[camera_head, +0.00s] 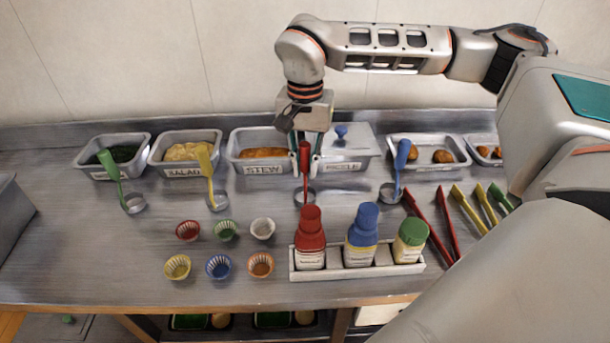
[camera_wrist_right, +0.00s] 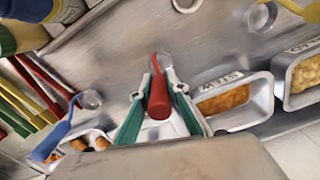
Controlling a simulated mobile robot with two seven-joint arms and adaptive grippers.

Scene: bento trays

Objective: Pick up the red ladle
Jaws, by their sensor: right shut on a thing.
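The red ladle (camera_head: 305,167) stands with its red handle upward and its metal bowl (camera_head: 304,196) low at the counter, in front of the stew tray (camera_head: 240,155). My right gripper (camera_head: 305,170) points down at it, with a finger on each side of the handle. In the right wrist view the red handle (camera_wrist_right: 159,98) sits between the fingers of the right gripper (camera_wrist_right: 160,75), shut on it. The bowl is partly hidden in the right wrist view. I cannot tell whether the bowl touches the counter. My left gripper is not in view.
A green ladle (camera_head: 112,170), a yellow ladle (camera_head: 208,170) and a blue ladle (camera_head: 401,165) stand along the trays. Small cups (camera_head: 227,229) and a rack (camera_head: 342,272) of red, blue and green-capped bottles are in front. Coloured tongs (camera_head: 450,220) lie at right.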

